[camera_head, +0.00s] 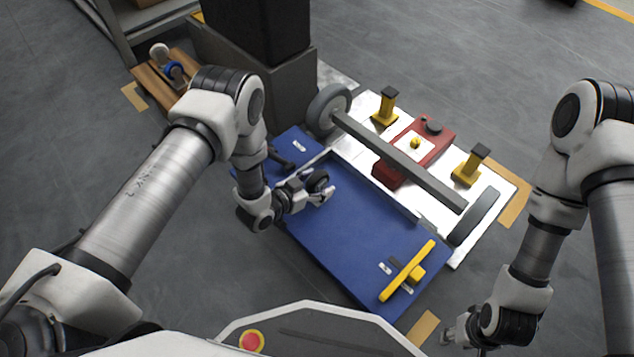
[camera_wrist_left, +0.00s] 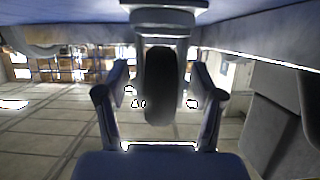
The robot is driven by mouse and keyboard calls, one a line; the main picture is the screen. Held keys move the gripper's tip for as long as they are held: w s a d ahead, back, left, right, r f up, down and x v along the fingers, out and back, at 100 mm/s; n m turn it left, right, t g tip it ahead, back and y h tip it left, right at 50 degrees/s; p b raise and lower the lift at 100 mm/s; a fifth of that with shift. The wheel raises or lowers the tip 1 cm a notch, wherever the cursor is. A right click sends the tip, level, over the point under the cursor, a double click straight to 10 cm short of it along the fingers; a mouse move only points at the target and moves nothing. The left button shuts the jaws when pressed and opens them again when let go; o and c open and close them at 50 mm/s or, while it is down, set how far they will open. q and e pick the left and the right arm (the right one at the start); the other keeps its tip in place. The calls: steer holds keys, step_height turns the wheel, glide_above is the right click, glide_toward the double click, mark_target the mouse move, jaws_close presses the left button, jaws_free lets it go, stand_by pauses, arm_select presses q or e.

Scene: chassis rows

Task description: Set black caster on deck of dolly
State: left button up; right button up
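The black caster (camera_head: 318,180) stands on the blue deck of the dolly (camera_head: 345,240), toward its upper left part. In the left wrist view its dark wheel (camera_wrist_left: 159,88) is in the middle, with a grey bracket (camera_wrist_left: 165,18) at the blue surface. My left gripper (camera_head: 326,193) is low over the deck at the caster. Its fingers (camera_wrist_left: 160,90) are on either side of the wheel, with visible gaps, so it looks open. My right gripper (camera_head: 450,336) is off the dolly at the lower right; its finger opening is not clear.
A pale plate (camera_head: 492,190) beside the dolly bears a grey bar (camera_head: 400,160), wheels, yellow posts and a red box (camera_head: 389,172). A yellow handle (camera_head: 407,271) is on the deck's lower right. A wooden pallet (camera_head: 150,83) holds casters at the upper left. A dark column stands behind.

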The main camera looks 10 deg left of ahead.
arm_select(q)
steer(key=shift+r, duration=0.25)
steer(key=s+a+r+n+g+y+p, duration=0.2)
steer(key=s+a+g, duration=0.1)
steer(key=s, duration=0.7)
steer(key=s+a+r+n+g+y+p, duration=0.2)
steer(key=s+a+g+y, duration=0.1)
steer(key=s, duration=0.8)
steer(key=s+a+r+n+g+y+p, duration=0.1)
steer(key=s+a+g, duration=0.4)
steer(key=s, duration=0.6)
steer(key=shift+a+r+n+y+p, duration=0.4)
steer(key=shift+a+n+y+p, duration=0.4)
steer(key=shift+a+n, duration=0.25)
